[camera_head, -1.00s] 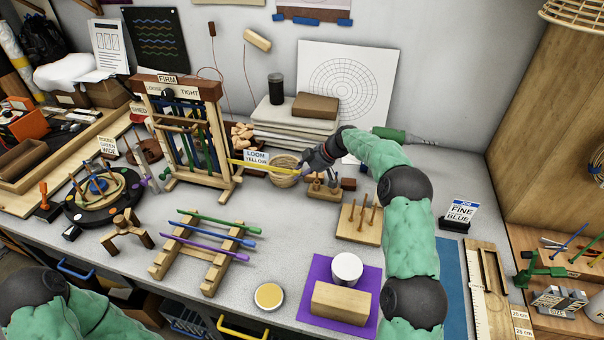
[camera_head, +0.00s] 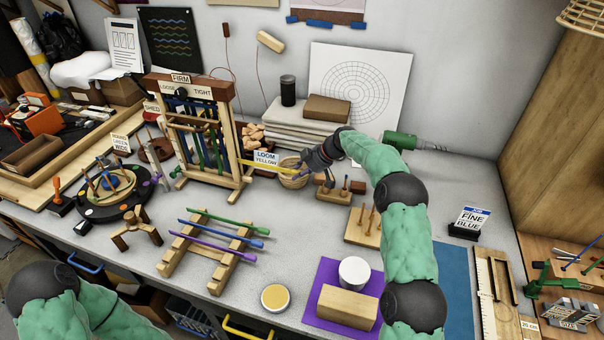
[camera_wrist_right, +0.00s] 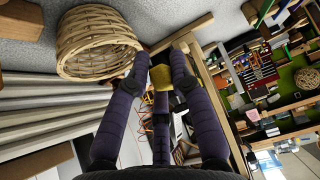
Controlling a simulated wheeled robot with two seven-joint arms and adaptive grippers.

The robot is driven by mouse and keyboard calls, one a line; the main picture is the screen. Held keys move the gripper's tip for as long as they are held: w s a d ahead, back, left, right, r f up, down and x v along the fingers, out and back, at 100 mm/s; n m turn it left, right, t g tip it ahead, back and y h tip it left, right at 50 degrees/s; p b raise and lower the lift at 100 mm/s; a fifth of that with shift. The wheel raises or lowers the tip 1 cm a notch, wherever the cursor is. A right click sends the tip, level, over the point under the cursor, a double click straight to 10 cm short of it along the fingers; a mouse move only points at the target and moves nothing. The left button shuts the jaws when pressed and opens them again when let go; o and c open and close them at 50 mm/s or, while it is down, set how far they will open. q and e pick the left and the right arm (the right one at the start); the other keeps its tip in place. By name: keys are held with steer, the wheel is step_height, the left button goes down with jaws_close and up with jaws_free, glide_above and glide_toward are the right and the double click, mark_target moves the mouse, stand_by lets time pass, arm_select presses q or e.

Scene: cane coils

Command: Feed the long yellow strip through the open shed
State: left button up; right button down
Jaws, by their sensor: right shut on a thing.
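The long yellow strip (camera_head: 268,166) lies roughly level between the loom and my right gripper. My right gripper (camera_head: 303,167) is shut on the strip's right end, in front of the basket and right of the loom. In the right wrist view, the gripper's fingers (camera_wrist_right: 162,72) close around the yellow end (camera_wrist_right: 161,78). The upright wooden loom (camera_head: 236,150) has blue and green vertical strips. The yellow strip's far end reaches the loom's right post; I cannot tell how far it goes between the vertical strips. My left gripper is out of view.
A wicker basket (camera_head: 294,180) stands just beside my right gripper and shows large in the wrist view (camera_wrist_right: 90,45). A small peg block (camera_head: 334,196) is close below. A rack with green, blue and purple rods (camera_head: 219,276) stands in front of the loom.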

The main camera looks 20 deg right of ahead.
steer(key=shift+b, duration=0.3)
stand_by(0.4)
steer(key=shift+w+a+p, duration=0.2)
steer(key=shift+w+a, duration=0.5)
steer(key=shift+a, duration=0.2)
steer(key=shift+w+a+p, duration=0.15)
steer(key=shift+w+a, duration=0.5)
steer(key=shift+a, duration=0.25)
stand_by(0.5)
steer(key=shift+w+a+p, duration=0.3)
steer(key=shift+w+a, duration=0.4)
steer(key=shift+a, duration=0.2)
steer(key=shift+w+a+p, duration=0.25)
steer(key=shift+w+a, duration=0.4)
steer(key=shift+a, duration=0.25)
steer(key=shift+w+a+p, duration=0.65)
steer(key=shift+w+a, duration=0.05)
steer(key=shift+a, duration=0.2)
steer(key=shift+w+a+p, duration=0.65)
steer(key=shift+a, duration=0.25)
